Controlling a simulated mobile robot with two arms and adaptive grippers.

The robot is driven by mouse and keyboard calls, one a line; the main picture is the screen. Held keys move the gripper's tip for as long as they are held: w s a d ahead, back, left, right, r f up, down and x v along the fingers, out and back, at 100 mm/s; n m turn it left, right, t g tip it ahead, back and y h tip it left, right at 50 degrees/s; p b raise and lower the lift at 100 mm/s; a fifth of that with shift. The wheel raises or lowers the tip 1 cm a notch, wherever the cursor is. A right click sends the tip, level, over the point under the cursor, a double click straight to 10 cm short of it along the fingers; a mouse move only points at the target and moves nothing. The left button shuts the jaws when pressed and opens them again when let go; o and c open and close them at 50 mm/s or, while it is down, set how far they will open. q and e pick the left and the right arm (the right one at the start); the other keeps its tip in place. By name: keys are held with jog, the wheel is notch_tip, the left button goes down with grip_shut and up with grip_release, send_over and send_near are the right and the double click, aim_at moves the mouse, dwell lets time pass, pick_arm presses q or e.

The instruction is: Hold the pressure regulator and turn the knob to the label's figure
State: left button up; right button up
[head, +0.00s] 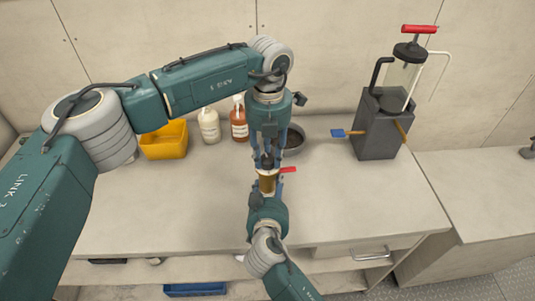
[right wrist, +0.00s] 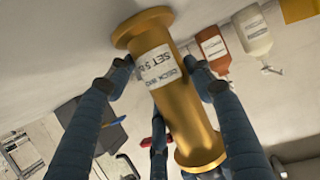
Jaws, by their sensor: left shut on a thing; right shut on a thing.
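The pressure regulator (head: 267,184) is a brass-coloured body held upright above the worktop, between my two grippers. In the right wrist view the regulator (right wrist: 183,110) has a white label (right wrist: 157,66) reading "DECK WAS…" and "SET 5 B…"; the rest curves out of sight. My right gripper (head: 266,193) is shut on the regulator's body from below, with a finger on each side in the right wrist view (right wrist: 158,80). My left gripper (head: 267,161) comes from above and is shut on the knob at the regulator's top. Its fingers mostly hide the knob, and no scale figure is readable.
On the worktop (head: 160,215) behind stand a yellow bin (head: 164,141), a white bottle (head: 209,125), an orange-brown bottle (head: 239,123) and a dark round bowl (head: 292,139). A grey block (head: 377,135) with a red-handled pump (head: 405,68) stands right. The worktop's front left is clear.

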aim_at(268, 158)
pick_arm(q)
jog(key=n, duration=0.5)
jog(key=shift+n, duration=2.5)
pick_arm(e)
jog(key=shift+f, duration=0.1)
pick_arm(q)
jog(key=o, duration=1.2)
jog(key=shift+r, duration=0.15)
notch_tip(268, 158, up, 12)
jog(key=shift+d+f, duration=0.1)
